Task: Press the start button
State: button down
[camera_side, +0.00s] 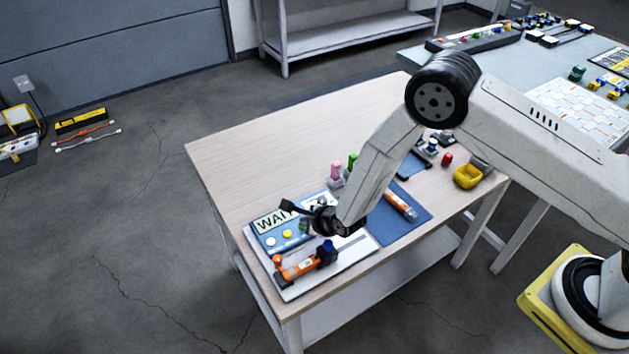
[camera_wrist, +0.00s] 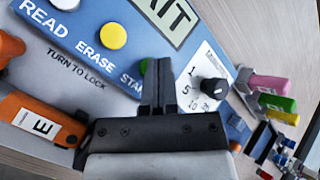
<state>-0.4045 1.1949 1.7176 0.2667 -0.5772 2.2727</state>
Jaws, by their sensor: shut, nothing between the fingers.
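The blue control panel (camera_side: 262,236) has a WAIT display (camera_side: 270,221) and a row of buttons. In the wrist view, the white READ button (camera_wrist: 65,4) and yellow ERASE button (camera_wrist: 112,36) sit above their labels. The START label (camera_wrist: 130,80) is partly covered by my gripper (camera_wrist: 158,66), whose two fingers are shut together with nothing between them. The start button is mostly hidden behind the fingertips; a small greenish edge shows beside them. In the side view my gripper (camera_side: 315,222) is low over the panel's right part. I cannot tell whether it touches the button.
A black dial (camera_wrist: 214,91) with numbers stands right of my fingers. An orange device marked E (camera_wrist: 40,118) lies below the panel. Pink (camera_side: 336,169) and green items stand behind.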

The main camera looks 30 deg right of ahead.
jog(key=shift+r, duration=0.8)
jog(key=shift+r, duration=0.15)
jog(key=shift+r, duration=2.35)
jog(key=shift+r, duration=0.1)
